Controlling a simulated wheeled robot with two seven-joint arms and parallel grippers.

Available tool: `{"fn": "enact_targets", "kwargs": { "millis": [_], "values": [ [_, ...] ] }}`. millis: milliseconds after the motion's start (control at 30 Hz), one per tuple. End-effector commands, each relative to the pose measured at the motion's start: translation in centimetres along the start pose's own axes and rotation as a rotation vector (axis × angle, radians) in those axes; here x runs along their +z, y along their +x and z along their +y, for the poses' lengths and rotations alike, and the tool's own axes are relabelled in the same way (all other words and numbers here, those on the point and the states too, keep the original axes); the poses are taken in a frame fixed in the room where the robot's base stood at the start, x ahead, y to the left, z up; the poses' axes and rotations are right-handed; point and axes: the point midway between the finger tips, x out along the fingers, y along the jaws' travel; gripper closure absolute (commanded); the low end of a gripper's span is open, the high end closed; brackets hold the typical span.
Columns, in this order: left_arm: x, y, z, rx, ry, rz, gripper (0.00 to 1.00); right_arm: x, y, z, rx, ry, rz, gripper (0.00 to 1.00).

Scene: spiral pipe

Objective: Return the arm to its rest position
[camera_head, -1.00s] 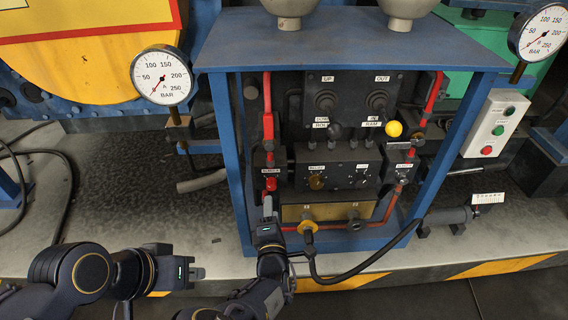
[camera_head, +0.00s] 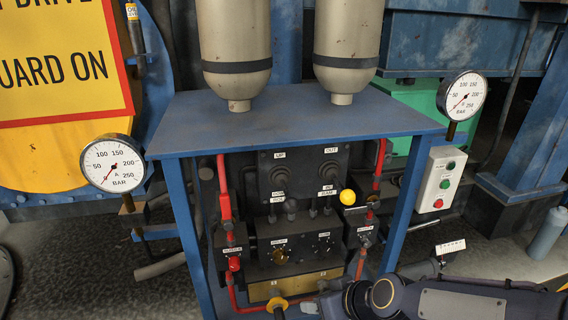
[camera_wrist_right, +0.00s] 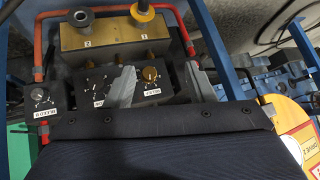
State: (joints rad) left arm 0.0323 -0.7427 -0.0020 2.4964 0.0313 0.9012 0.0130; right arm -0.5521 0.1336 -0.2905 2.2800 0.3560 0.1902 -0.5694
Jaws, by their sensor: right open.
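My right arm (camera_head: 440,298) comes in from the lower right in the head view, in front of the lower right part of the control stand. Its gripper is not clear there. In the right wrist view, the two grey fingers of my right gripper (camera_wrist_right: 158,68) stand apart with nothing between them. Behind them is the dark panel with a brass-coloured knob (camera_wrist_right: 151,74) and the brass block (camera_wrist_right: 112,38), seen upside down. My left arm and gripper are not in view.
The blue stand (camera_head: 290,122) carries two tanks. A yellow ball knob (camera_head: 347,197), red pipes (camera_head: 224,190) and a yellow-ringed fitting (camera_head: 277,304) are on its front. Gauges (camera_head: 113,164) stand at both sides, with a button box (camera_head: 438,181) at right.

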Motion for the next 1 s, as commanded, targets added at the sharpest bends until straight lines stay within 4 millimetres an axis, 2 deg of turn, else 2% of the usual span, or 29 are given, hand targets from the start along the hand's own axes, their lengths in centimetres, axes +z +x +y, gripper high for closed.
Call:
{"fn": "enact_targets", "kwargs": {
  "millis": [33,100,200,300,500,700,733,1000],
  "values": [
    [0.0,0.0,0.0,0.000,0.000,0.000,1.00,0.4,-2.7,0.7,-0.019,0.072,0.015,0.51],
    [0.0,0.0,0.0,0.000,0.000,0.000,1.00,1.7,-5.7,1.2,-0.037,0.153,0.012,0.51],
    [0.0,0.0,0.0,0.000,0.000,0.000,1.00,3.9,-9.3,1.6,-0.035,0.250,-0.001,0.51],
    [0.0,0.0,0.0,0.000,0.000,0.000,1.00,6.0,-11.9,1.9,-0.011,0.323,-0.015,0.51],
    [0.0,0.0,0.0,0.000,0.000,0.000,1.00,9.7,-15.3,2.1,0.066,0.437,-0.045,0.51],
    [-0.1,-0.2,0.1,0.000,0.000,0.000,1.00,13.1,-17.7,2.2,0.166,0.543,-0.072,0.51],
    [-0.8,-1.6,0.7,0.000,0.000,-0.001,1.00,11.8,-18.8,1.8,0.157,0.537,-0.076,0.51],
    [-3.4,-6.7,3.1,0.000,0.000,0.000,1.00,7.7,-23.3,0.4,0.152,0.533,-0.076,0.51]
  ]
}}
